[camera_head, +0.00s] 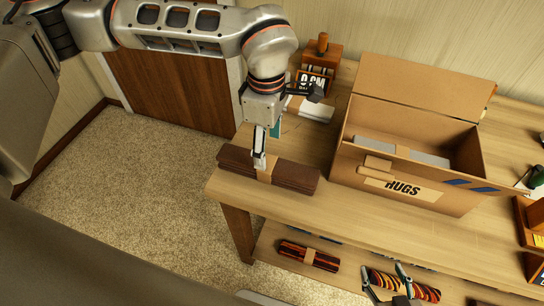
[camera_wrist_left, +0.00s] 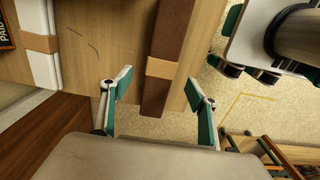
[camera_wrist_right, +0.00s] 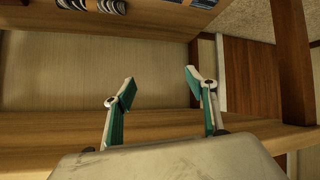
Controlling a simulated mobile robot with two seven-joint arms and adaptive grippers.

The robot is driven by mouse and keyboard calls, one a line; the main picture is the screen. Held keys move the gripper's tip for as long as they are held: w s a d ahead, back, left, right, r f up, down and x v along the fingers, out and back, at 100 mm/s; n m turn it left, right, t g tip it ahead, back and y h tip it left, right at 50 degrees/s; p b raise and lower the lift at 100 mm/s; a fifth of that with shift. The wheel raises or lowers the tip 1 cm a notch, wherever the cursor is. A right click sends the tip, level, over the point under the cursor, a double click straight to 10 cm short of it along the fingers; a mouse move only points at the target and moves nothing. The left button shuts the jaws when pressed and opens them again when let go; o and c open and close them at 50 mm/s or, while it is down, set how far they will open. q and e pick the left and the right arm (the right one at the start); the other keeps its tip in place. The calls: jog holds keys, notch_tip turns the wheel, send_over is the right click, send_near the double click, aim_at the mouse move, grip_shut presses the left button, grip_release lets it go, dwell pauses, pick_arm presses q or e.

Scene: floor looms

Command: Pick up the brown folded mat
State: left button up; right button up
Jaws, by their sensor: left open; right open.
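The brown folded mat (camera_head: 292,176) lies flat on the wooden table near its left front corner, with a tan band around its middle. My left gripper (camera_head: 259,162) is above the mat, pointing down near the band. In the left wrist view, the mat (camera_wrist_left: 179,35) and its band lie between the spread, empty fingers of the left gripper (camera_wrist_left: 158,88); the fingers do not appear to touch it. My right gripper (camera_head: 383,269) is low at the table's front, by the lower shelf. In the right wrist view, the right gripper (camera_wrist_right: 159,76) is open and empty.
An open cardboard box marked RUGS (camera_head: 403,190) stands to the mat's right. A white folded mat (camera_head: 311,108) and a wooden stand (camera_head: 320,62) lie behind. A striped roll (camera_head: 309,256) and other patterned rolls rest on the lower shelf. Carpet is clear at left.

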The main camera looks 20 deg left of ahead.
aim_at(268, 163)
pick_arm(q)
jog(key=shift+s+f, duration=0.1)
jog(key=shift+f, duration=0.6)
jog(key=shift+s+f, duration=0.15)
jog(key=shift+f, duration=0.5)
notch_tip(268, 163, down, 4)
jog(key=shift+f+b, duration=0.15)
jog(key=shift+b, duration=0.3)
jog(key=shift+f, duration=0.25)
pick_arm(e)
jog(key=shift+s+f, duration=0.65)
jog(key=shift+f, duration=0.1)
pick_arm(q)
jog(key=shift+w+r, duration=0.1)
jog(key=shift+w, duration=0.1)
jog(key=c, duration=1.5)
pick_arm(e)
jog(key=shift+s, duration=0.1)
